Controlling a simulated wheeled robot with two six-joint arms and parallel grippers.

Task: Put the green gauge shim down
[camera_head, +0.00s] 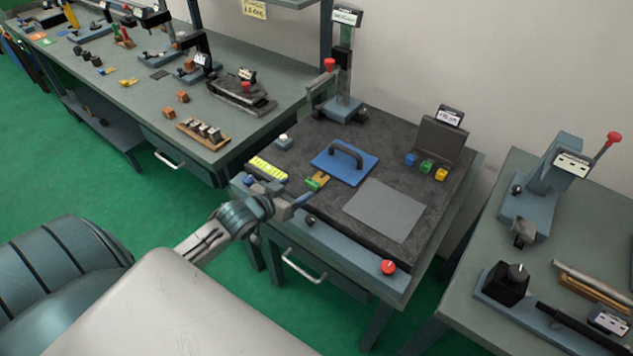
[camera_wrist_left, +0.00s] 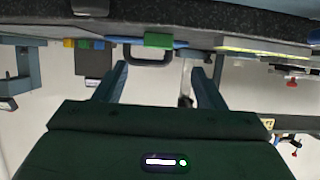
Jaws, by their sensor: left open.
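The green gauge shim (camera_head: 313,184) lies on the dark surface plate (camera_head: 325,226), by a small tan piece and in front of the blue plate with a black handle (camera_head: 329,164). In the left wrist view the green shim (camera_wrist_left: 158,40) shows at the plate, beyond the fingertips and roughly centred between them. My left gripper (camera_head: 301,199) is just in front of the shim at the plate's near edge. The left wrist view shows its two fingers (camera_wrist_left: 160,70) spread apart with nothing between them. My right gripper is out of both views.
A yellow strip (camera_head: 268,169) lies left of the shim. Blue, green and yellow blocks (camera_head: 426,167) stand at the back right by a dark stand. A grey sheet (camera_head: 385,211) covers the plate's right part. A red knob (camera_head: 388,267) is on the front edge.

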